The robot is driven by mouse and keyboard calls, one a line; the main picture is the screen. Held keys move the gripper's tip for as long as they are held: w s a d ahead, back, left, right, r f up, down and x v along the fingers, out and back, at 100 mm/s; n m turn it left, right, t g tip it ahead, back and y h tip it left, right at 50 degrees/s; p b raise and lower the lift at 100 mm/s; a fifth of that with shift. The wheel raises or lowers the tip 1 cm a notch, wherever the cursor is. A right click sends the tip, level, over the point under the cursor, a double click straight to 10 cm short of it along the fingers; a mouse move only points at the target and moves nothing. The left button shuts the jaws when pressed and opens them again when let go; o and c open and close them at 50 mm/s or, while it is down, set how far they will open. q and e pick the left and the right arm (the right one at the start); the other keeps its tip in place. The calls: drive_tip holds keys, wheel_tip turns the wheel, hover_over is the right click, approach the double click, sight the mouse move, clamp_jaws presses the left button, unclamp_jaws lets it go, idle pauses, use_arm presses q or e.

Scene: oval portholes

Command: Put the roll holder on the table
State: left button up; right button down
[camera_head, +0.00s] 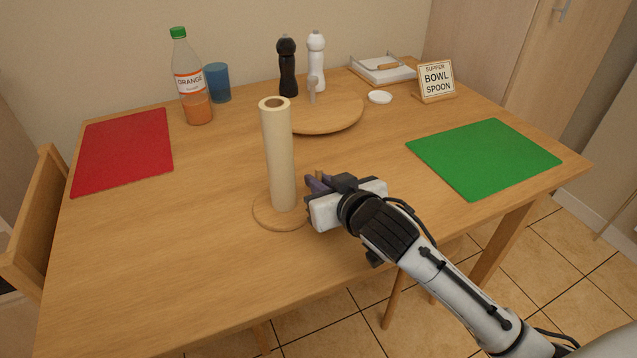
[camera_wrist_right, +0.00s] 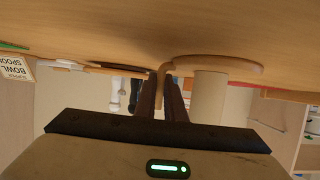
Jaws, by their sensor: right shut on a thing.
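The roll holder has a round wooden base (camera_head: 265,216) and carries an upright cream paper roll (camera_head: 280,160). My right gripper (camera_head: 318,182) is at its right side, shut on a thin wooden post that seems to belong to the holder. The right wrist view is upside down: the base (camera_wrist_right: 215,65) and roll (camera_wrist_right: 208,100) are beside the closed fingers (camera_wrist_right: 165,95). The holder is over the front middle of the table (camera_head: 170,260); whether its base touches the top I cannot tell. My left gripper is not in view.
A round wooden board (camera_head: 335,118) lies behind the roll. Bottle (camera_head: 192,85), blue cup (camera_head: 217,82) and two mills, black (camera_head: 287,70) and white (camera_head: 316,65), stand at the back. Red mat (camera_head: 125,148), green mat (camera_head: 485,158) and a sign (camera_head: 437,78) flank clear table.

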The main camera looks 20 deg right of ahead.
drive_tip(key=shift+r, duration=0.1)
drive_tip(key=c, duration=2.2)
unclamp_jaws()
drive_tip(key=o, duration=0.4)
drive_tip(key=shift+c, duration=0.2)
drive_tip(key=shift+s+r, duration=0.1)
drive_tip(key=shift+s, duration=0.2)
drive_tip(key=p+v, duration=0.1)
drive_tip(key=v, duration=1)
drive_tip(key=shift+s+r+p, duration=0.15)
drive_tip(key=shift+p, duration=0.15)
